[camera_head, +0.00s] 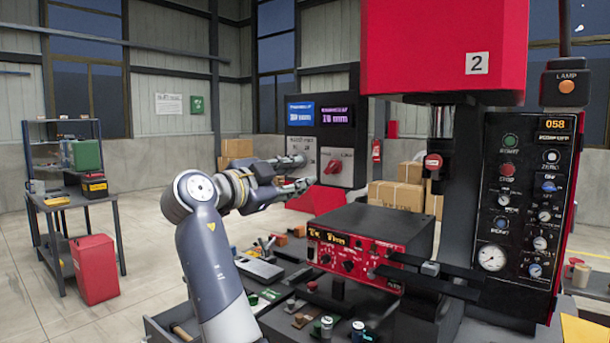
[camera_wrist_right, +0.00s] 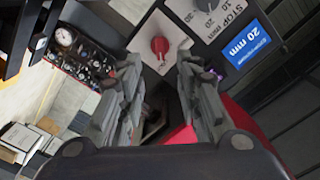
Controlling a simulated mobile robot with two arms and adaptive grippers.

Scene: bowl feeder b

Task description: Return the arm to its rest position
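My right arm rises from the bottom middle of the head view, bent at a grey joint. My right gripper (camera_head: 303,173) points to the right in front of the dark stop panel. Its two fingers are apart with nothing between them. The right wrist view also shows the gripper (camera_wrist_right: 160,66) open, with the red knob (camera_wrist_right: 160,46) of the panel beyond the fingertips. The knob also shows in the head view (camera_head: 333,167), apart from the fingers. My left gripper is not in view.
A red control box (camera_head: 350,257) stands on the cluttered bench right of my forearm. A red press (camera_head: 445,45) with a gauge panel (camera_head: 524,190) is at the right. A shelf table (camera_head: 75,197) and red bin (camera_head: 95,268) stand at the left, with open floor between.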

